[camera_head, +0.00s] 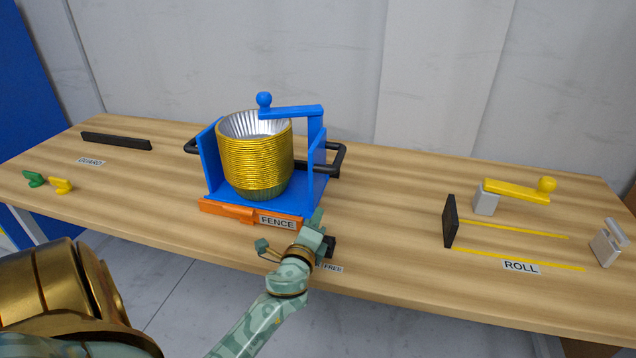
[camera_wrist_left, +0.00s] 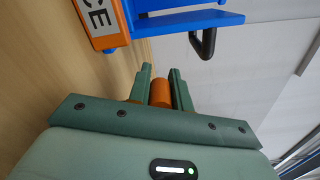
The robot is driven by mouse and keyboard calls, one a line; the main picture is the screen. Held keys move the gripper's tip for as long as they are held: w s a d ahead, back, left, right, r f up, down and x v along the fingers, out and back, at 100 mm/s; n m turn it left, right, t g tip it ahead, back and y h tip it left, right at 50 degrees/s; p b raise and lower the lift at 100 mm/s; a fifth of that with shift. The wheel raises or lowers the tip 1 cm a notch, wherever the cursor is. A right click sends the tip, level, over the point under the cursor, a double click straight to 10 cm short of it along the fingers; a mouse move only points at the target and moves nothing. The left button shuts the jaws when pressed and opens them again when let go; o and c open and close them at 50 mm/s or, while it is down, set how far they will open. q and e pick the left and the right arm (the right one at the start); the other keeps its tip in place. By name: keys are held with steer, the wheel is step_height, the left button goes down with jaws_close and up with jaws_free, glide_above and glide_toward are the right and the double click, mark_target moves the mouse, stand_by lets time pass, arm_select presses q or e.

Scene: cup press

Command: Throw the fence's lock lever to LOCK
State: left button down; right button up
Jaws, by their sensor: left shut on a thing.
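The orange fence (camera_head: 232,212), marked FENCE, runs along the front of the blue cup holder (camera_head: 290,203). My left gripper (camera_head: 318,225) is at the fence's right end, over the table's front edge and beside the FREE label (camera_head: 333,268). In the left wrist view its fingers (camera_wrist_left: 160,75) are shut on an orange round lever handle (camera_wrist_left: 160,95). The fence's end (camera_wrist_left: 105,22) shows beyond the fingers, to the upper left. In the head view the gripper hides the lever, and no LOCK label can be read. My right gripper is out of view.
A stack of gold foil cups (camera_head: 256,160) stands in the holder under a blue arm (camera_head: 292,112). Black handles (camera_head: 338,158) stick out at the holder's sides. On the right are a yellow lever (camera_head: 517,192) and the ROLL lane (camera_head: 520,267). Bare table lies between.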

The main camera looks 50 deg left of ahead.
arm_select(q)
steer(key=shift+d+f, duration=0.15)
steer(key=shift+f, duration=0.1)
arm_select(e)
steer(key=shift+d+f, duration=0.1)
arm_select(q)
steer(key=c, duration=1.3)
jaws_free()
steer(key=shift+r, duration=0.1)
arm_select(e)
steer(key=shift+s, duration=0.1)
